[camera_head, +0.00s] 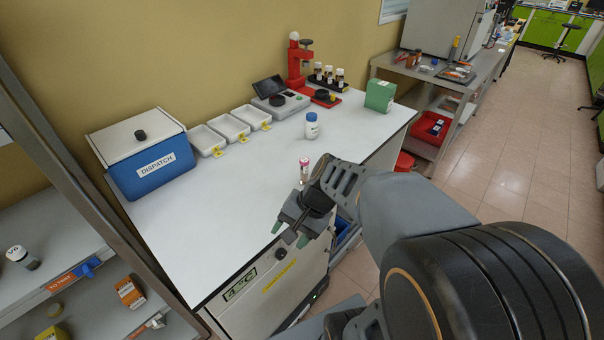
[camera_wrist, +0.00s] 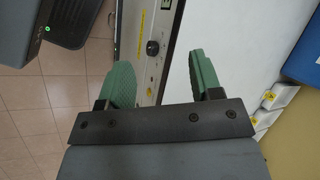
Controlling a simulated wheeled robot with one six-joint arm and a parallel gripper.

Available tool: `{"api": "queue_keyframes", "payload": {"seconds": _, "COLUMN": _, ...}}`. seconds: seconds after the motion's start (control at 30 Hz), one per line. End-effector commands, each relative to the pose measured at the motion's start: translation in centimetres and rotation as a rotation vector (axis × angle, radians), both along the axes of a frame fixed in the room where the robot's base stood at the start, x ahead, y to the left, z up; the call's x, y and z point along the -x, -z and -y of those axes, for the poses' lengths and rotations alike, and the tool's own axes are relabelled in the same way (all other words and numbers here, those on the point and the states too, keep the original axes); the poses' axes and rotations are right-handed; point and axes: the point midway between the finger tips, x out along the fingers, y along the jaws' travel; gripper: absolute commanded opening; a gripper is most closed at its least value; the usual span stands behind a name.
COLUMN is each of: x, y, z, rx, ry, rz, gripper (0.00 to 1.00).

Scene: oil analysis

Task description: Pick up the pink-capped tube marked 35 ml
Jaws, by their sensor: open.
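A small pink-capped tube (camera_head: 304,170) stands upright on the white bench top (camera_head: 215,225), near the front edge. Its marking is too small to read. My gripper (camera_head: 288,232) is open and empty, over the front edge of the bench, nearer to me than the tube and a little left of it. The wrist view shows the two green fingers spread apart around the gripper's gap (camera_wrist: 163,75), with the cabinet front and bench edge behind. The tube does not show in the wrist view.
A white bottle with a blue cap (camera_head: 312,126) stands behind the tube. A blue dispatch box (camera_head: 150,165), white trays (camera_head: 228,127), a scale (camera_head: 280,103), a red stand (camera_head: 298,62) with several vials, and a green box (camera_head: 380,95) line the back. The bench's left middle is clear.

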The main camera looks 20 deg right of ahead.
Motion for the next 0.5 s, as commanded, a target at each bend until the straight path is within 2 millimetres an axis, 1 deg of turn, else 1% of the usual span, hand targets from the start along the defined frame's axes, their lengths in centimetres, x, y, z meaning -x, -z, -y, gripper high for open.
{"api": "queue_keyframes", "payload": {"seconds": 0.03, "x": -1.1, "y": 1.4, "z": 0.3, "rx": -0.148, "ry": 0.157, "rz": -0.077, "gripper": 0.59}}
{"api": "queue_keyframes", "payload": {"seconds": 0.07, "x": -1.9, "y": 1.6, "z": 0.5, "rx": -0.236, "ry": 0.247, "rz": -0.112, "gripper": 0.59}}
{"api": "queue_keyframes", "payload": {"seconds": 0.1, "x": -3.1, "y": 1.9, "z": 1.0, "rx": -0.356, "ry": 0.364, "rz": -0.15, "gripper": 0.59}}
{"api": "queue_keyframes", "payload": {"seconds": 0.17, "x": -4.9, "y": 2.2, "z": 2.2, "rx": -0.531, "ry": 0.534, "rz": -0.198, "gripper": 0.59}}
{"api": "queue_keyframes", "payload": {"seconds": 0.2, "x": -6.1, "y": 2.3, "z": 3.3, "rx": -0.644, "ry": 0.641, "rz": -0.218, "gripper": 0.59}}
{"api": "queue_keyframes", "payload": {"seconds": 0.27, "x": -7.8, "y": 2.6, "z": 5.4, "rx": -0.802, "ry": 0.791, "rz": -0.238, "gripper": 0.59}}
{"api": "queue_keyframes", "payload": {"seconds": 0.3, "x": -8.7, "y": 2.8, "z": 7.0, "rx": -0.902, "ry": 0.882, "rz": -0.243, "gripper": 0.59}}
{"api": "queue_keyframes", "payload": {"seconds": 0.37, "x": -9.8, "y": 3.2, "z": 9.5, "rx": -1.036, "ry": 1.003, "rz": -0.239, "gripper": 0.59}}
{"api": "queue_keyframes", "payload": {"seconds": 0.4, "x": -10.4, "y": 3.4, "z": 11.2, "rx": -1.116, "ry": 1.071, "rz": -0.232, "gripper": 0.59}}
{"api": "queue_keyframes", "payload": {"seconds": 0.5, "x": -11.1, "y": 4.0, "z": 14.8, "rx": -1.274, "ry": 1.208, "rz": -0.207, "gripper": 0.59}}
